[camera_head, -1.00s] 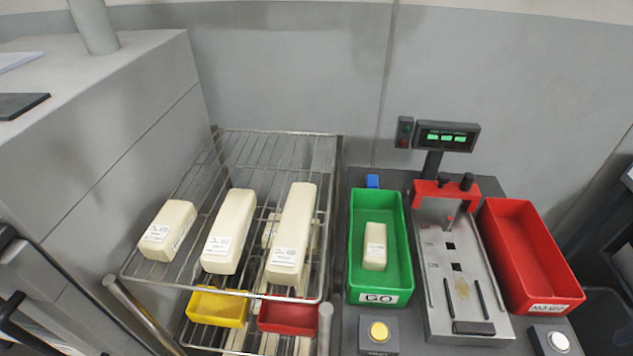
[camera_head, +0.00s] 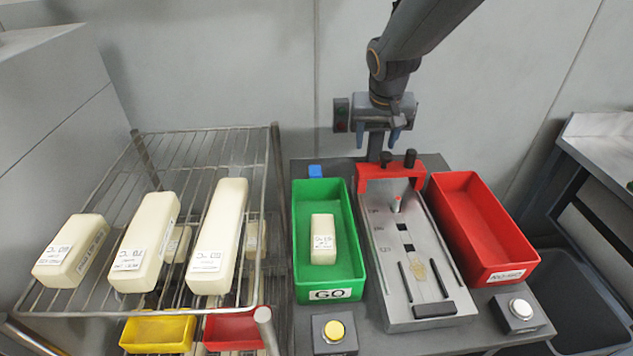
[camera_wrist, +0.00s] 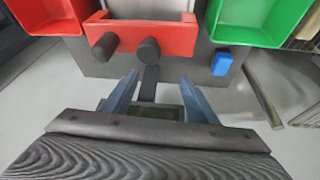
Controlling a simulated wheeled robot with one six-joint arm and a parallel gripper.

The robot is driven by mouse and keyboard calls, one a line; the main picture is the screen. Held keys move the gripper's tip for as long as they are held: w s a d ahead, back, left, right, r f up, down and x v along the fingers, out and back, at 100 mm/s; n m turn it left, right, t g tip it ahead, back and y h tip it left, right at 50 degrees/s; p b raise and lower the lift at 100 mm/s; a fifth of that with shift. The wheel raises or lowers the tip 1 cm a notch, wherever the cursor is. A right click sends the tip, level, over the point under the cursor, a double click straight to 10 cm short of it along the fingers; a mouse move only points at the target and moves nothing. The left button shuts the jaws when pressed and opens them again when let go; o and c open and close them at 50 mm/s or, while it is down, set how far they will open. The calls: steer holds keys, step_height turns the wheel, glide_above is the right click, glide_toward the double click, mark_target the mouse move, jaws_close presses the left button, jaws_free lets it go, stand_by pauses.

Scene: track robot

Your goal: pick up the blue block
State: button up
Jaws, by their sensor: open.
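The blue block (camera_head: 315,171) stands on the grey bench top just behind the green GO bin in the head view. In the wrist view the blue block (camera_wrist: 222,63) lies right of centre, beside the green bin's edge. My gripper (camera_head: 378,138) hangs above the back of the bench, to the right of the block, near the red-topped fixture. In the wrist view the two blue fingers of my gripper (camera_wrist: 160,92) are apart with nothing held between them. The block is outside the fingers, beyond the right one.
The green bin (camera_head: 301,245) holds a cream block (camera_head: 323,238). The fixture (camera_head: 376,286) with red top and black knobs stands beside it, then a red bin (camera_head: 528,268). A wire rack (camera_head: 160,312) with cream blocks stands left. Two push buttons sit in front.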

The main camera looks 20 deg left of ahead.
steer(key=n+b, duration=0.1)
steer(key=b, duration=0.1)
glide_above(315, 170)
steer(key=s+d, duration=0.1)
steer(key=s, duration=0.1)
steer(key=shift+g+y, duration=0.3)
steer(key=shift+y, duration=0.1)
steer(key=f, duration=0.7)
steer(key=shift+s+f, duration=0.1)
steer(key=shift+s, duration=0.1)
steer(key=shift+p+x, duration=1.5)
steer(key=shift+x, duration=2.25)
steer(key=shift+w+d, duration=0.1)
steer(key=shift+d, duration=0.05)
steer(key=c, duration=1.2)
